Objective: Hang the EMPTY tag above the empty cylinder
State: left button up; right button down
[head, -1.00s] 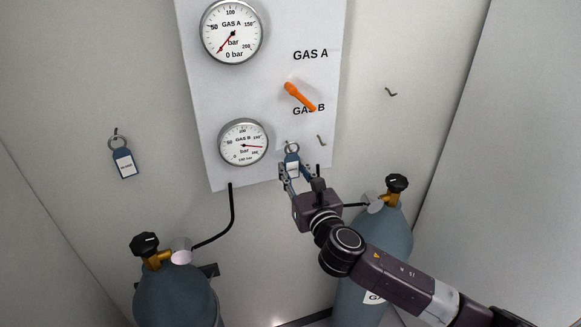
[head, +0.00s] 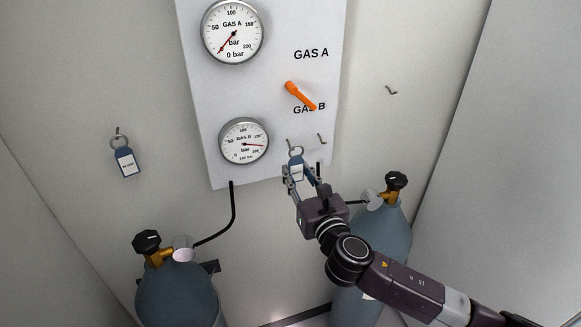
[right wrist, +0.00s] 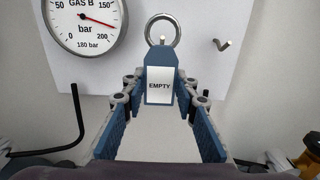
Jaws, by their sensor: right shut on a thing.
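The blue EMPTY tag (head: 297,172) with a white label is between the fingers of my right gripper (head: 303,180), which is shut on it in front of the panel's lower edge. The right wrist view shows the tag (right wrist: 159,86) upright, its ring above the fingertips. A peg end (right wrist: 162,40) shows inside the ring; I cannot tell whether the ring is still on it. The gas A gauge (head: 233,30) needle points near 0. The gas B gauge (right wrist: 84,22) points near 180 bar. A left cylinder (head: 177,295) and a right cylinder (head: 385,238) stand below. My left gripper is out of view.
A bare hook (head: 391,90) is on the wall above the right cylinder. Another blue tag (head: 126,161) hangs on a hook above the left cylinder. A second panel hook (head: 321,139) is bare. An orange lever (head: 300,95) sits on the panel (head: 265,95).

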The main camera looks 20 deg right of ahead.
aim_at(297, 171)
jog(key=shift+s+d+p, duration=0.1)
jog(key=shift+s+p, duration=0.2)
jog(key=shift+s, duration=2.2)
jog(key=shift+w+d+r, duration=0.1)
